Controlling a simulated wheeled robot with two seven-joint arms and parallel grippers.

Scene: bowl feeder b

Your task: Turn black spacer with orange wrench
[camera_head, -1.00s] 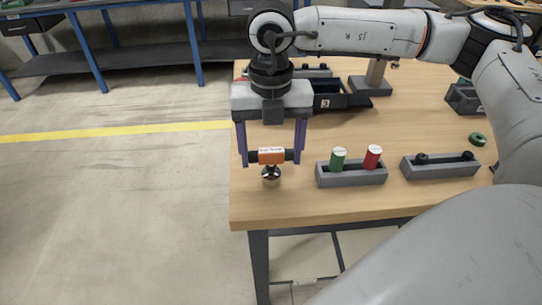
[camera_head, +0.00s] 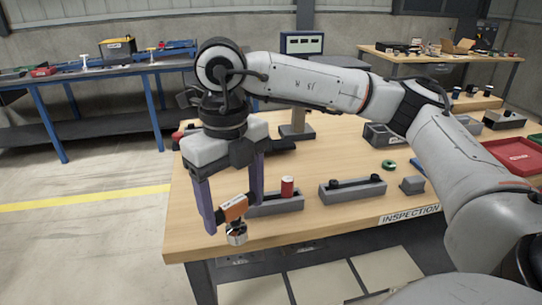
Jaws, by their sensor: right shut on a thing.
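My right gripper (camera_head: 232,210) is shut on the orange wrench (camera_head: 234,207), which lies crosswise between its two purple fingers. The wrench has a white label strip and a shiny metal socket (camera_head: 237,236) hanging below it, close to the table's front left edge. I cannot tell if the socket touches the table. Two small black round pieces, possibly spacers, sit in a grey holder (camera_head: 352,194) to the right; one is the right black piece (camera_head: 375,178). Which one is the black spacer is unclear. My left gripper is out of view.
A red cylinder (camera_head: 287,186) stands in a grey holder (camera_head: 280,206) just right of the wrench. A green ring (camera_head: 389,165), a grey block (camera_head: 412,185) and a red tray (camera_head: 516,155) lie further right. A grey post (camera_head: 298,122) stands behind. The wooden table's front strip is mostly clear.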

